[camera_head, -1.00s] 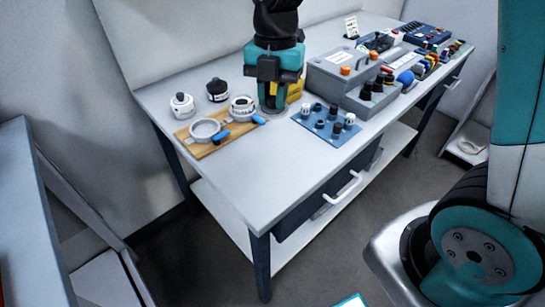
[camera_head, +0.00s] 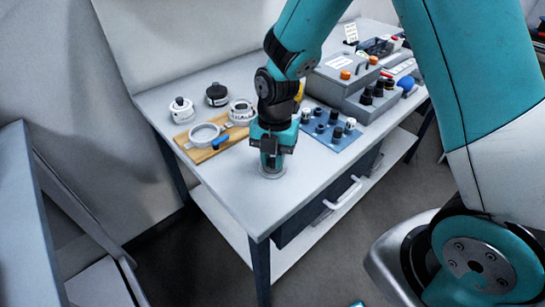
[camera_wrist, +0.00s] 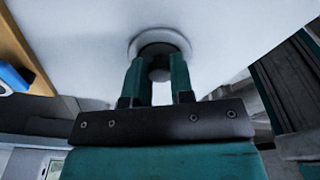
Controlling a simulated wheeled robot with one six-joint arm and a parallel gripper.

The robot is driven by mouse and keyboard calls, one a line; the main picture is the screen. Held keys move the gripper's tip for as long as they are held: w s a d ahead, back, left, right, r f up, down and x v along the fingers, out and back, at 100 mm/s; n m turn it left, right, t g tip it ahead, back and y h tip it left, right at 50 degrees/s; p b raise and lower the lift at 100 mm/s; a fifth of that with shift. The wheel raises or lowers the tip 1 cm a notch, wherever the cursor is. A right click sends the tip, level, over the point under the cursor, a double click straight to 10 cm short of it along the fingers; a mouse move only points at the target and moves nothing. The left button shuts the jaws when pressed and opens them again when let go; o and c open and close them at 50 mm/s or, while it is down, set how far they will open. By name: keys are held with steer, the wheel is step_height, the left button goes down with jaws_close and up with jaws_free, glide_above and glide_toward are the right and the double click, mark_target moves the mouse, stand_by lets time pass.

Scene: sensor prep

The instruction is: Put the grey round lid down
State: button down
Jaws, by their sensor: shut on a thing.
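My gripper (camera_head: 271,163) points down over the front part of the white table, to the right of the wooden board. It is shut on the grey round lid (camera_head: 271,173), whose disc shows just below the fingers, at or very close to the table top. Whether the lid touches the table (camera_head: 225,187) is hard to tell.
A wooden board (camera_head: 200,154) with ring clamps and a blue handle (camera_head: 221,142) lies left. A blue mat (camera_head: 335,142) with several small parts lies right, near grey boxes (camera_head: 340,77). Two lidded pots stand behind the board. The table around the lid is clear.

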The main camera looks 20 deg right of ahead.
steer(key=c, duration=1)
jaws_free()
step_height(320, 180, up, 11)
steer(key=w, duration=0.1)
steer(key=s+a+r+m+y, duration=0.1)
steer(key=s+r+m, duration=0.2)
steer(key=s+m, duration=0.3)
steer(key=s+a+r+m+y, duration=0.1)
steer(key=s+a+r+m, duration=0.1)
steer(key=s+m, duration=0.5)
steer(key=s+a+r+m+t+y, duration=0.1)
steer(key=s+r+m, duration=0.3)
steer(key=s+m, duration=0.2)
steer(key=shift+s+a+r+m, duration=0.15)
steer(key=shift+s+a+m, duration=0.25)
steer(key=shift+m, duration=0.5)
steer(key=shift+w+p, duration=0.1)
steer(key=shift+p, duration=0.2)
